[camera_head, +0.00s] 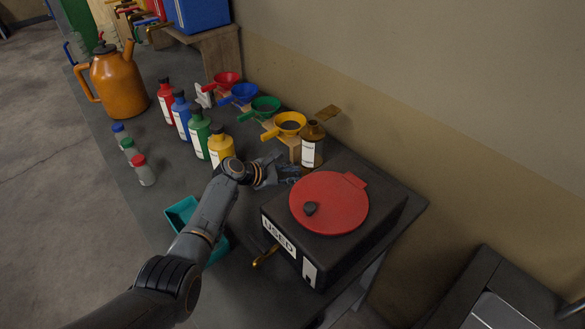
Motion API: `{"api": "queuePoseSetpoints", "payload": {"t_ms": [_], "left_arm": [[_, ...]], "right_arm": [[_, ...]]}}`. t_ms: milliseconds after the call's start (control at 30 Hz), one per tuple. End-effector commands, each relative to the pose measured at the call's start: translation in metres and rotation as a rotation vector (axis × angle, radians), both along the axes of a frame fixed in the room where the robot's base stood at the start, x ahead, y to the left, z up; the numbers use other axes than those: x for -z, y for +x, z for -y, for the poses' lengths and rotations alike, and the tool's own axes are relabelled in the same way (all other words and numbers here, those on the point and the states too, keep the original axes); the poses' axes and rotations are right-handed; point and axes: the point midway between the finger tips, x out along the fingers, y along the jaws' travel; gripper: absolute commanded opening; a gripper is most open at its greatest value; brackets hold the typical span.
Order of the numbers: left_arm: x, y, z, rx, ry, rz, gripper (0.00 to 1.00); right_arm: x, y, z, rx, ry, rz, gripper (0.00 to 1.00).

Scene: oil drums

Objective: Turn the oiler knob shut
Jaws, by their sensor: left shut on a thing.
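A brown bottle (312,148) with a white label stands upright on the grey bench beside the yellow funnel. A flat brass-coloured piece (328,113) shows at its top. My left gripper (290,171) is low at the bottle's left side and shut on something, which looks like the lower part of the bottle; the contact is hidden. I cannot make out a knob at the fingers. An orange oil can (117,83) with handle and spout stands at the far left. My right gripper is out of view.
A black box marked USED (283,236), with a red round lid (328,203) and brass tap (265,257), stands right of my gripper. Coloured bottles and funnels, including a yellow bottle (221,149), stand behind. A teal tray (182,214) lies partly under my arm.

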Motion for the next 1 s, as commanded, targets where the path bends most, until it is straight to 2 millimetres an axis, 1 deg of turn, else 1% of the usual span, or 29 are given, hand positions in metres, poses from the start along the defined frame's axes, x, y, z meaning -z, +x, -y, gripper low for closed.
{"api": "queuePoseSetpoints", "payload": {"t_ms": [33, 300, 600, 633, 667, 700, 933, 1000], "left_arm": [[-0.0073, 0.0043, -0.0036, -0.010, 0.010, 0.023, 0.00], [-0.0063, 0.0047, -0.0040, -0.011, 0.034, 0.049, 0.00], [-0.0065, 0.0050, -0.0041, -0.012, 0.034, 0.049, 0.00], [-0.0065, 0.0050, -0.0041, -0.012, 0.034, 0.049, 0.26], [-0.0065, 0.0050, -0.0041, -0.012, 0.034, 0.049, 0.32], [-0.0064, 0.0047, -0.0038, -0.011, 0.034, 0.049, 0.40], [-0.0033, 0.0024, -0.0016, -0.006, 0.034, 0.042, 0.41], [-0.0027, 0.0018, -0.0014, -0.005, 0.034, 0.041, 0.41]], "right_arm": [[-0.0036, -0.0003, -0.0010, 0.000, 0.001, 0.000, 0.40], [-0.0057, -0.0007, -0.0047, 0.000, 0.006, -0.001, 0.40], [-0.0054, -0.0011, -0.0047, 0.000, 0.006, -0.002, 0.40], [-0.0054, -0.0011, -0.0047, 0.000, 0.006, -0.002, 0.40], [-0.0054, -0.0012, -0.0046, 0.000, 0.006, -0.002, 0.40], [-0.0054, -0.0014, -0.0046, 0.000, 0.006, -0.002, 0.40], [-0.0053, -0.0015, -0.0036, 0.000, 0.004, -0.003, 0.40], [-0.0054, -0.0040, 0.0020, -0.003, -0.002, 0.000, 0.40]]}}
